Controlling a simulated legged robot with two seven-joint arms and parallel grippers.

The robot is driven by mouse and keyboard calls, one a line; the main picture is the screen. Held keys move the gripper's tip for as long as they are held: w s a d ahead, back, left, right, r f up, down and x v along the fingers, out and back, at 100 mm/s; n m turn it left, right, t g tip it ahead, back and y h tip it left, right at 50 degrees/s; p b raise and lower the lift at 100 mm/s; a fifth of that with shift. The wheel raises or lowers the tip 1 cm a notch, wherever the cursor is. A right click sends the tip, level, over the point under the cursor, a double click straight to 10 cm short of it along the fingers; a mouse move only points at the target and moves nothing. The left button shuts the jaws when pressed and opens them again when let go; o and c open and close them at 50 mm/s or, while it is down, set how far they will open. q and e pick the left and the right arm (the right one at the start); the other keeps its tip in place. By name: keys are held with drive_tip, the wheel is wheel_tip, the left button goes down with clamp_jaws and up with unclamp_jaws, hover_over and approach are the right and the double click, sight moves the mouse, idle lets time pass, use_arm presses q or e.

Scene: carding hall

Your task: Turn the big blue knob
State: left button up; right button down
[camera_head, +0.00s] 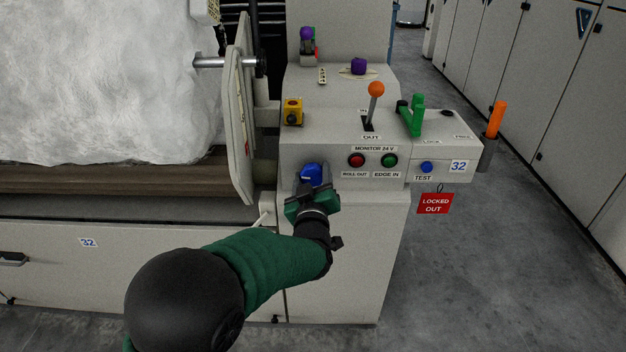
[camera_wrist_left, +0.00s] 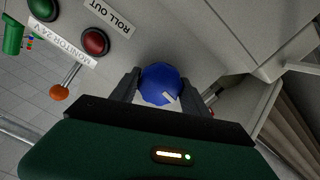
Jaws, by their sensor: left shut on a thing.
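The big blue knob (camera_head: 312,174) sits on the front face of the machine's grey control panel, left of the red button. My left gripper (camera_head: 311,186) reaches it from the front and is shut on it. In the left wrist view the blue knob (camera_wrist_left: 161,84) is between the two dark fingers (camera_wrist_left: 160,88), one on each side. A pale mark shows on the knob's lower right. Part of the knob is hidden by the gripper in the head view. My right gripper is in neither view.
Right of the knob are a red button (camera_head: 357,160), a green button (camera_head: 389,161) and a small blue TEST button (camera_head: 427,167). An orange-tipped lever (camera_head: 376,89) and a green handle (camera_head: 416,116) stand above. A red LOCKED OUT tag (camera_head: 435,204) hangs at right. A white fibre roll (camera_head: 100,80) is left.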

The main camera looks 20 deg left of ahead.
use_arm(q)
drive_tip(key=shift+f+n, duration=0.2)
drive_tip(key=shift+n, duration=0.4)
drive_tip(key=o, duration=1.4)
drive_tip(key=shift+r, duration=0.1)
drive_tip(key=shift+c, duration=0.2)
drive_tip(key=p+v, duration=0.4)
drive_tip(key=v, duration=1.3)
